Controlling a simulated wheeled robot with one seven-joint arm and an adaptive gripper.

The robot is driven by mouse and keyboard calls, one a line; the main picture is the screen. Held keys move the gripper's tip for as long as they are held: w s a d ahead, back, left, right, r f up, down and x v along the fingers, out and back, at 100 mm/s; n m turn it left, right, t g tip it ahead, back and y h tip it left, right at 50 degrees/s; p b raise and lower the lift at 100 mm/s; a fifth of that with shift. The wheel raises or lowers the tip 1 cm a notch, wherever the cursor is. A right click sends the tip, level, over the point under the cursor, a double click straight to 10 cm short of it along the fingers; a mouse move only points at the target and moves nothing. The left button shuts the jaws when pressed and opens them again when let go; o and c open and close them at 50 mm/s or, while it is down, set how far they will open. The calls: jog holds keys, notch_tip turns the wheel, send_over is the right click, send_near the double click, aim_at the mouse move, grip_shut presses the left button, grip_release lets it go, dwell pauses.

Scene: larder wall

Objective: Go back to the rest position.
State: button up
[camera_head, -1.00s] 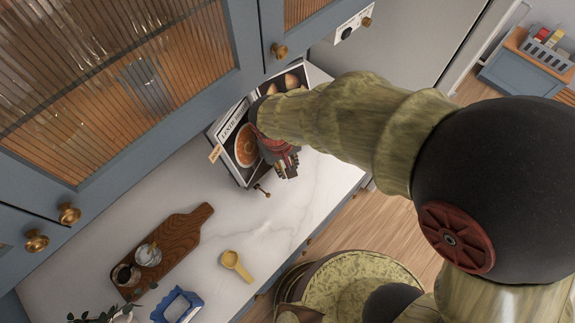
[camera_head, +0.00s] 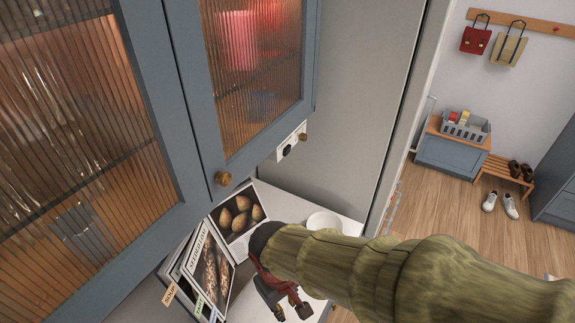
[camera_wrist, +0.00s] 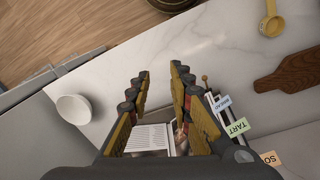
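My gripper (camera_head: 284,303) hangs over the counter, close to the open recipe book, at the bottom of the head view. In the wrist view my gripper (camera_wrist: 160,72) has its two fingers apart. A page with lines of text shows between them, and I see no grip on it. The book's left page (camera_head: 211,272) shows a brown food picture and its right page (camera_head: 238,215) shows several round brownish foods. Tabs stick out, among them an orange tab (camera_wrist: 271,158) and a green TART tab (camera_wrist: 237,127). My gripper hides part of the book.
Glass-fronted wall cupboards (camera_head: 250,80) with a brass knob (camera_head: 223,178) hang close above the book. A white bowl (camera_head: 325,222) stands to its right. A wooden board (camera_wrist: 290,72) and a yellow scoop (camera_wrist: 271,22) lie on the counter. The floor (camera_head: 440,215) is open at right.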

jog(key=s+d+r+m+t+b, duration=0.1)
jog(key=d+m+t+b, duration=0.4)
jog(key=d+b, duration=0.9)
jog(key=d+m, duration=0.2)
jog(key=d, duration=0.3)
jog(key=shift+s+d+y, duration=0.3)
jog(key=shift+s, duration=0.05)
